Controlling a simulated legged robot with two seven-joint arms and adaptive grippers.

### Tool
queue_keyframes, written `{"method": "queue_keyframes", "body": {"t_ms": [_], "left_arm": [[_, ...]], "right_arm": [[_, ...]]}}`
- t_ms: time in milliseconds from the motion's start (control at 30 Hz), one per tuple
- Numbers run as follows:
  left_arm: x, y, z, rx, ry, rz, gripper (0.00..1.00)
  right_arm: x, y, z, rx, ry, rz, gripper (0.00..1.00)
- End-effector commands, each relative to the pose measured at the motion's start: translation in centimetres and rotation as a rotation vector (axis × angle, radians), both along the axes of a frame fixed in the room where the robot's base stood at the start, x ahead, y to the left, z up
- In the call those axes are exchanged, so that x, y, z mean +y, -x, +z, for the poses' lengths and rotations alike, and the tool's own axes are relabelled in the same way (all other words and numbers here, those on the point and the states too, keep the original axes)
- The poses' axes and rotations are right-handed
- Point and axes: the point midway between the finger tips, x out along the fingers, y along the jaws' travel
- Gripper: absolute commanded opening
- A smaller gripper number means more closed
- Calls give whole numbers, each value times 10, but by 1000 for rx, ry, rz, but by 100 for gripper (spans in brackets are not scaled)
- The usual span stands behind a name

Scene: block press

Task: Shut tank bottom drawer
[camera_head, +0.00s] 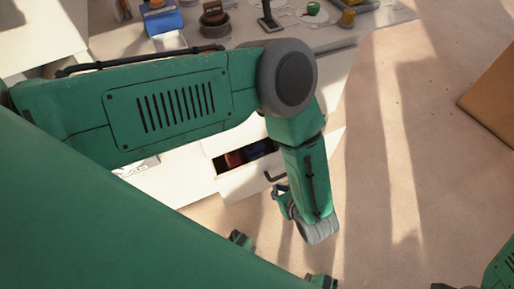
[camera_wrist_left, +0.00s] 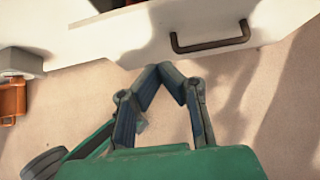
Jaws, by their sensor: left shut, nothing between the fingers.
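The white drawer (camera_head: 238,182) stands pulled out from the white cabinet under the worktop, and its dark opening shows in the head view. Its dark bar handle (camera_head: 274,177) is on the front face, and the handle also shows in the left wrist view (camera_wrist_left: 210,45). My left gripper (camera_head: 280,189) is in front of the drawer, close to the handle in the head view. In the left wrist view its fingers (camera_wrist_left: 160,69) meet at the tips, empty, below the drawer front and apart from the handle. My left arm hides much of the cabinet. My right gripper is not in view.
A worktop (camera_head: 335,38) at the top holds a blue box (camera_head: 162,20), a dark round container (camera_head: 213,24) and small items. A brown box-like object (camera_head: 492,95) stands at the right. The floor (camera_head: 390,180) right of my arm is clear.

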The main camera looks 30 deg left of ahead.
Motion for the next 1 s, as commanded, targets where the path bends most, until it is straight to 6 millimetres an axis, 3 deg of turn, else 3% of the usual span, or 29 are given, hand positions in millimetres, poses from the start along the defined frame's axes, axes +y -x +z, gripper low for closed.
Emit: {"method": "queue_keyframes", "body": {"t_ms": [500,733,1000], "left_arm": [[55,-44,-68,0,-7,0,0],[81,-64,-66,0,-5,-1,0],[87,-69,-65,3,-6,0,0]], "right_arm": [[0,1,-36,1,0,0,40],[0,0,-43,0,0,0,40],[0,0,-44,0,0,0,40]]}}
